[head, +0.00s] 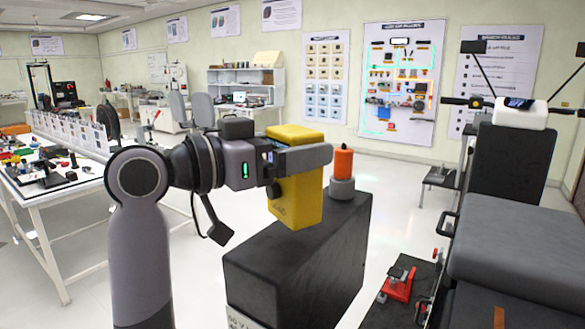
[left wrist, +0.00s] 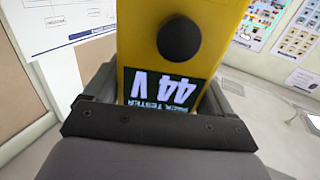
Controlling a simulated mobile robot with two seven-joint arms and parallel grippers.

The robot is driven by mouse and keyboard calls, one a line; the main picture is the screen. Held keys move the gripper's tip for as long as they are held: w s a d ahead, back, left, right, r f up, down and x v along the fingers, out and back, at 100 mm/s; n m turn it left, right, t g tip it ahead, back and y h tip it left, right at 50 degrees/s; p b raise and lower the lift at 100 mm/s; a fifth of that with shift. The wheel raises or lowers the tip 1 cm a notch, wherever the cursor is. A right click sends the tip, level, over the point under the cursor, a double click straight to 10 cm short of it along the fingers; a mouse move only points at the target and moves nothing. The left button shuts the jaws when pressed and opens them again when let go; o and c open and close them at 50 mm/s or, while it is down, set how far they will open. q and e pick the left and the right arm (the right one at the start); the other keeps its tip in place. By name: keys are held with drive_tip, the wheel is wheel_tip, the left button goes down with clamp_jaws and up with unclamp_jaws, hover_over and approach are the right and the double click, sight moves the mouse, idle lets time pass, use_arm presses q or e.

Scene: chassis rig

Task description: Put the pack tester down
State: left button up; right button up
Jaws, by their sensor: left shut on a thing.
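The pack tester is a yellow box (head: 308,200) held upright in my left gripper (head: 300,160). The gripper is shut on it, with a finger across its near side. In the left wrist view the pack tester (left wrist: 190,45) shows a black knob and a dark display reading "44 V", upside down. In the head view its lower end appears over the near part of the top of a dark grey box-shaped block (head: 300,270); I cannot tell whether it touches. My right gripper is not in view.
An orange cylinder on a grey base (head: 342,175) stands at the far end of the block's top. A chassis with dark padded parts (head: 520,230) stands at right, with a red tool (head: 398,283) low beside it. A cluttered white table (head: 60,195) is at left.

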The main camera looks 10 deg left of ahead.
use_arm(q)
drive_tip(key=shift+f, duration=1.4)
drive_tip(key=shift+f, duration=0.15)
drive_tip(key=o, duration=1.2)
drive_tip(key=shift+c, duration=0.2)
drive_tip(key=b+v, duration=0.2)
drive_tip(key=v, duration=1)
drive_tip(key=shift+r, duration=0.2)
